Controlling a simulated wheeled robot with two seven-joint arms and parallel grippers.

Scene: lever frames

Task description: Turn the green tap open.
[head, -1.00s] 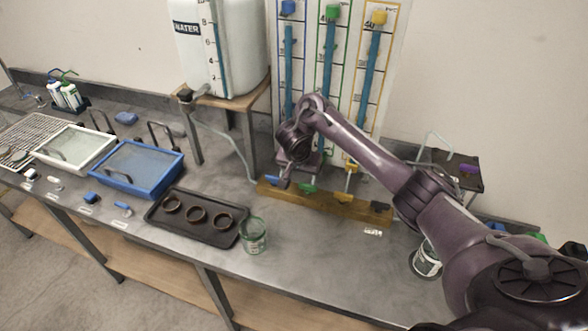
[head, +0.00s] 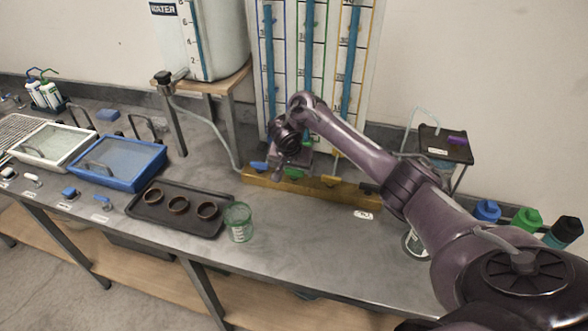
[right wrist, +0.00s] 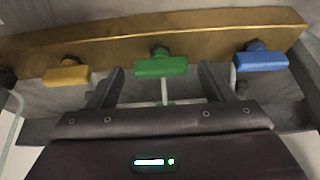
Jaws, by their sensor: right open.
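The green tap (head: 293,173) sits on the yellow-brown bar, partly behind my right gripper in the head view. In the right wrist view the green tap (right wrist: 160,67) has its handle lying crosswise, along the bar. My right gripper (head: 286,163) is open and empty. In the right wrist view its two fingers stand left and right of the green handle, with a gap on each side. I cannot tell whether the handle is between the fingertips in depth or just beyond them. My left gripper is not in view.
A yellow tap (right wrist: 67,75) and a blue tap (right wrist: 262,61) flank the green one on the bar (right wrist: 200,22). A green glass (head: 238,222) and a dark tray (head: 150,213) stand in front left.

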